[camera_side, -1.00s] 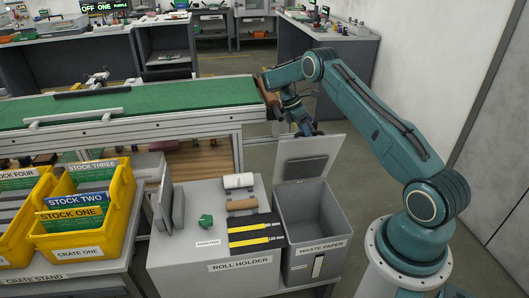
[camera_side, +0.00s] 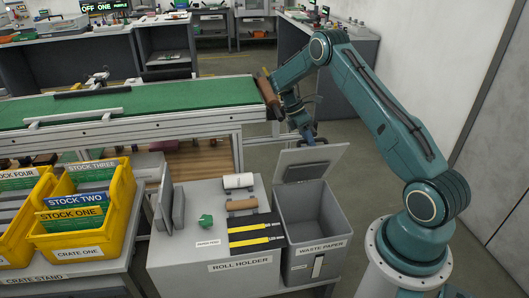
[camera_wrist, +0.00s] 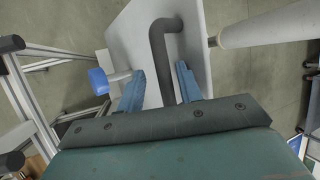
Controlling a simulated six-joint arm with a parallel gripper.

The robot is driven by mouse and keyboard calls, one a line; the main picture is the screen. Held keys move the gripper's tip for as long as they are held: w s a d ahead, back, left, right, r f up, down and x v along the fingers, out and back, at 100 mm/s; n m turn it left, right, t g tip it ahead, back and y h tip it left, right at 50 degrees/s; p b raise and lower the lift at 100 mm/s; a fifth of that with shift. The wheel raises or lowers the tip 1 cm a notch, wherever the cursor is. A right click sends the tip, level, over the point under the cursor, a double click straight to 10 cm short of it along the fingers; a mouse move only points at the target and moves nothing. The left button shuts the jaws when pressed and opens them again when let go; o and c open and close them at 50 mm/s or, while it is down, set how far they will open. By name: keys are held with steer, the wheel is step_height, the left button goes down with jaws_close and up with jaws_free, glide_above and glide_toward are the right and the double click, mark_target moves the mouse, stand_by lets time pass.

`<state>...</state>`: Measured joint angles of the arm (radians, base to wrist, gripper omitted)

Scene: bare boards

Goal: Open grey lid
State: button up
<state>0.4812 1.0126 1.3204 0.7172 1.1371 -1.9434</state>
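The grey lid (camera_side: 322,157) of the waste paper bin (camera_side: 312,215) stands raised at the bin's back, leaning away from the camera, with a dark panel on its near face. The bin's mouth is uncovered. My gripper (camera_side: 311,143) is at the lid's upper edge, partly hidden behind it. In the wrist view my gripper's two blue fingers (camera_wrist: 162,78) straddle a dark bent handle (camera_wrist: 165,50) on the lid's pale face (camera_wrist: 130,35). A pale strip shows between the left finger and the handle; whether the fingers grip it is unclear.
The roll holder (camera_side: 215,262) stands against the bin's left side. Yellow crates (camera_side: 85,220) stand at far left. Floor right of the lid is clear.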

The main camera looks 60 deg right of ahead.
mark_target(312, 148)
steer(key=shift+s+a+f, duration=0.3)
steer(key=shift+s+a, duration=0.35)
steer(key=shift+s+a+f, duration=0.3)
steer(key=shift+s+a, duration=0.35)
steer(key=s+a+f, duration=0.5)
steer(key=f, duration=0.4)
steer(key=s+a+f+t+h, duration=0.1)
steer(key=s+a+f, duration=0.4)
steer(key=f, duration=0.4)
steer(key=shift+s+a+f, duration=0.2)
steer(key=shift+s+a, duration=0.2)
steer(key=v, duration=1.3)
steer(key=shift+r, duration=0.4)
steer(key=shift+f, duration=0.15)
